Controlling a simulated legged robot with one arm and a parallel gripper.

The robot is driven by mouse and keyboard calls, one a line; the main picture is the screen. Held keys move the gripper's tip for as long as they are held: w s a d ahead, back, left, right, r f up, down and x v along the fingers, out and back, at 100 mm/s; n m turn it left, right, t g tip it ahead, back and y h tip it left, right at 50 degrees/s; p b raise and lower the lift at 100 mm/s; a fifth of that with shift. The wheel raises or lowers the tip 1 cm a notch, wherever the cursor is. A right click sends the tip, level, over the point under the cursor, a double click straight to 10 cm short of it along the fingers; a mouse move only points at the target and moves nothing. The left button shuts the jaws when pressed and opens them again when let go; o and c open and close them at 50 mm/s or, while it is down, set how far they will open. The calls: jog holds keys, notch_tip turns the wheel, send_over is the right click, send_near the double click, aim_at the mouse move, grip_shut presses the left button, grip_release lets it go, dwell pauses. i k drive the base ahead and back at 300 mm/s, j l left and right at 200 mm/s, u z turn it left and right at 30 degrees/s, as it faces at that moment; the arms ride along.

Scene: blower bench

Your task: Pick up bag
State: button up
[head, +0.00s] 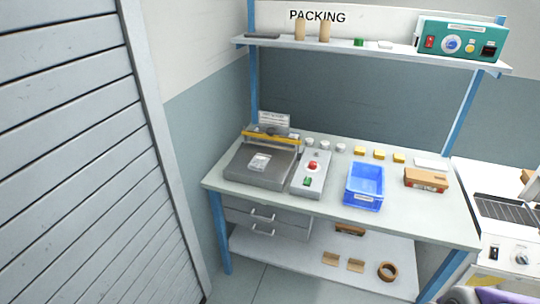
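I cannot make out a clear bag. A small whitish flat item (259,162) lies on the grey machine (262,179) at the left of the packing bench. It is too small to tell whether it is a bag or a label. A blue open bin (365,200) stands on the bench right of centre and looks empty.
The packing bench (330,204) also bears a control box (312,173) with red and green buttons, several small pots and yellow items, and a brown box (426,180). A shelf (375,50) hangs above. A slatted shutter (70,150) is at the left. A tape roll (388,271) lies below.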

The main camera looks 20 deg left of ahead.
aim_at(259, 162)
jog(key=i+j, duration=0.2)
jog(key=i, duration=0.15)
jog(key=i+j, duration=0.15)
jog(key=i, duration=0.25)
jog(key=i+u, duration=0.15)
jog(key=u, duration=0.25)
jog(key=i+j+u, duration=0.1)
jog(key=u, duration=0.35)
jog(key=i+u, duration=0.15)
jog(key=u, duration=0.75)
